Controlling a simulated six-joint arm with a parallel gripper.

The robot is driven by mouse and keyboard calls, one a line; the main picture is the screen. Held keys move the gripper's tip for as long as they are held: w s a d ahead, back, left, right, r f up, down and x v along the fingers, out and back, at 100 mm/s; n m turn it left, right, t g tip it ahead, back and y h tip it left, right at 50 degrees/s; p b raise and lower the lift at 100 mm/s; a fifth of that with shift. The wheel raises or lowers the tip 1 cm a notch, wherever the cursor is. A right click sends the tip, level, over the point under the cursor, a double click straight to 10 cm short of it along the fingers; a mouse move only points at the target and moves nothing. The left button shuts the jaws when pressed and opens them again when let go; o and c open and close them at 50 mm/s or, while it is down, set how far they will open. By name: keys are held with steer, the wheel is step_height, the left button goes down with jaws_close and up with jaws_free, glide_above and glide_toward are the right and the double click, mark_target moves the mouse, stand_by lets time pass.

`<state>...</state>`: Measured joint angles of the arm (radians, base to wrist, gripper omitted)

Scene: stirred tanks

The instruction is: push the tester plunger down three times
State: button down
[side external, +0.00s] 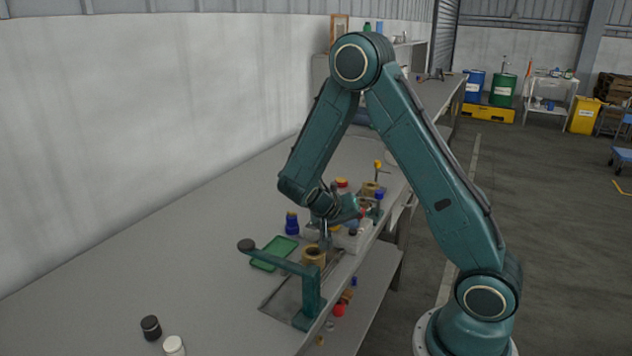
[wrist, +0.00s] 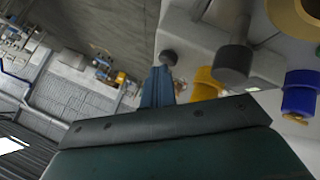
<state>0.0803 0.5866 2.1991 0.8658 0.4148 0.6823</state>
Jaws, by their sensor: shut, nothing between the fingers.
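My gripper (side external: 324,238) points down over the far part of the bench in the side external view, and its fingers are shut and empty. In the wrist view a dark grey round-headed piece on a stem (wrist: 232,64) stands by a pale block; it looks like the tester plunger, but I cannot be sure. The side external view shows a pale block (side external: 346,241) close to my gripper. The arm and gripper hide part of this area, and I cannot tell whether the fingers touch the plunger.
A green lever stand (side external: 311,292) with a dark knob (side external: 247,245) stands nearer, beside a brass cup (side external: 313,256). Black (side external: 151,328) and white (side external: 174,346) jars stand in front. The left bench is clear.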

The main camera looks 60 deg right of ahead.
steer(key=shift+r, duration=1.1)
steer(key=shift+r, duration=2.5)
stand_by(1.0)
step_height(320, 180, up, 4)
steer(key=shift+f, duration=0.1)
steer(key=shift+f, duration=0.1)
stand_by(0.4)
steer(key=shift+f, duration=4.3)
